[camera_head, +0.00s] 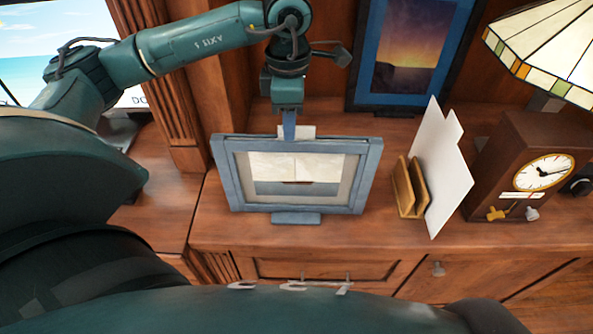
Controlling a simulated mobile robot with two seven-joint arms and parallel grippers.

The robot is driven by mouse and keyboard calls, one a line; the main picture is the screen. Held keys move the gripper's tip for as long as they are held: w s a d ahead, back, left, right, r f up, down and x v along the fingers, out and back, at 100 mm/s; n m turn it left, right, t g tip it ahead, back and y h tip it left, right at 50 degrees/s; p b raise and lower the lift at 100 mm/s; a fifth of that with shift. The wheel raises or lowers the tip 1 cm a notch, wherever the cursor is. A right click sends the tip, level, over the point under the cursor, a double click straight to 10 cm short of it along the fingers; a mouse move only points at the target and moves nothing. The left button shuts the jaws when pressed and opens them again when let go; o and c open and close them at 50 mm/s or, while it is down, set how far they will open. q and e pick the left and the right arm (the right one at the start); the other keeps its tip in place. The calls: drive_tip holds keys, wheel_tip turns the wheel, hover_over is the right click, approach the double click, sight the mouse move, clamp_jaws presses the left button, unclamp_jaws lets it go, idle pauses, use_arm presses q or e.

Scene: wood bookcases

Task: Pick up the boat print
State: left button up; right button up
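The boat print (297,170) is in the head view, in a grey-blue frame with a pale mat. It stands on the wooden cabinet top, leaning back a little, with a small foot at its lower front. My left gripper (290,130) comes down from above to the middle of the frame's top edge. A narrow blue finger shows there, with a small pale piece beside it. The fingertips are partly hidden at the frame, so I cannot tell whether they are open or grip it. My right gripper is not in view.
A blue-framed sunset picture (412,50) stands behind. To the right are a wooden holder (408,188) with white sheets (440,165), a dark wooden clock (512,170) and a stained-glass lamp (545,50). A fluted post (165,85) stands at left. Some cabinet top before the holder is clear.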

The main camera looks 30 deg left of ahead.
use_arm(q)
clamp_jaws()
idle(0.6)
